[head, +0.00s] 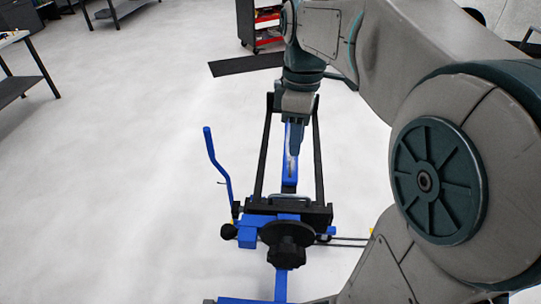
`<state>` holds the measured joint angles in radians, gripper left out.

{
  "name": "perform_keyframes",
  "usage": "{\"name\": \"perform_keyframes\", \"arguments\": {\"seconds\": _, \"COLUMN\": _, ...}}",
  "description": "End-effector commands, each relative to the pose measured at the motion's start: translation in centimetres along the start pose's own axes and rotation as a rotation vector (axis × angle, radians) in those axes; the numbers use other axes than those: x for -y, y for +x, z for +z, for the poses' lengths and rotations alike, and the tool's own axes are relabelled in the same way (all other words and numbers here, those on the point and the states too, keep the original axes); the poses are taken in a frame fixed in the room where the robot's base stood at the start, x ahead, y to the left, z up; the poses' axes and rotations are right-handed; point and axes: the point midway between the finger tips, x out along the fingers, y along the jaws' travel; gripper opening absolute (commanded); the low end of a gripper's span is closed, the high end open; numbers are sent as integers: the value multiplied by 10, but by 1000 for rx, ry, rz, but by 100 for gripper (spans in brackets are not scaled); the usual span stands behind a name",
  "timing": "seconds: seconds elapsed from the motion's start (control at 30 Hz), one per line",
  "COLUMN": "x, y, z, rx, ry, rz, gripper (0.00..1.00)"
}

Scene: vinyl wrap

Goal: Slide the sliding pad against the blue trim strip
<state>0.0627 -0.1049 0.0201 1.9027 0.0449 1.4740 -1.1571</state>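A blue and black stand is at centre, with a black frame whose two long bars rise on either side of my gripper (296,151). My gripper points down between these bars, over a narrow blue upright piece (287,181) with a pale patch on it. This piece may be the blue trim strip or part of the stand; I cannot tell which. I cannot make out the sliding pad as a separate thing. The fingers are small and seen from behind, so their opening, anything held and any contact with the blue piece are unclear.
The stand has a bent blue lever (217,165) at left and a black knob (287,245) at front. A red and black tool cart (263,28) and a dark floor mat (245,65) are behind. A workbench (20,70) is at far left. The pale floor at left is clear.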

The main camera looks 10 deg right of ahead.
Motion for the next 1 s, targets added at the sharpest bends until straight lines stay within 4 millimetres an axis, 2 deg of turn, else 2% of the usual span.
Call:
{"name": "perform_keyframes", "arguments": {"seconds": 0.13, "x": -10, "y": -1, "z": -3, "rx": 10, "ry": -120, "rz": -48, "gripper": 32}}
{"name": "perform_keyframes", "arguments": {"seconds": 0.27, "x": -12, "y": 0, "z": -3, "rx": 11, "ry": -152, "rz": -62, "gripper": 32}}
{"name": "perform_keyframes", "arguments": {"seconds": 0.37, "x": -12, "y": 9, "z": -2, "rx": 12, "ry": -152, "rz": -63, "gripper": 32}}
{"name": "perform_keyframes", "arguments": {"seconds": 0.47, "x": -10, "y": 24, "z": -2, "rx": 12, "ry": -151, "rz": -64, "gripper": 32}}
{"name": "perform_keyframes", "arguments": {"seconds": 0.8, "x": -6, "y": 96, "z": -2, "rx": 13, "ry": -152, "rz": -64, "gripper": 32}}
{"name": "perform_keyframes", "arguments": {"seconds": 1.0, "x": -4, "y": 124, "z": -2, "rx": 12, "ry": -152, "rz": -61, "gripper": 32}}
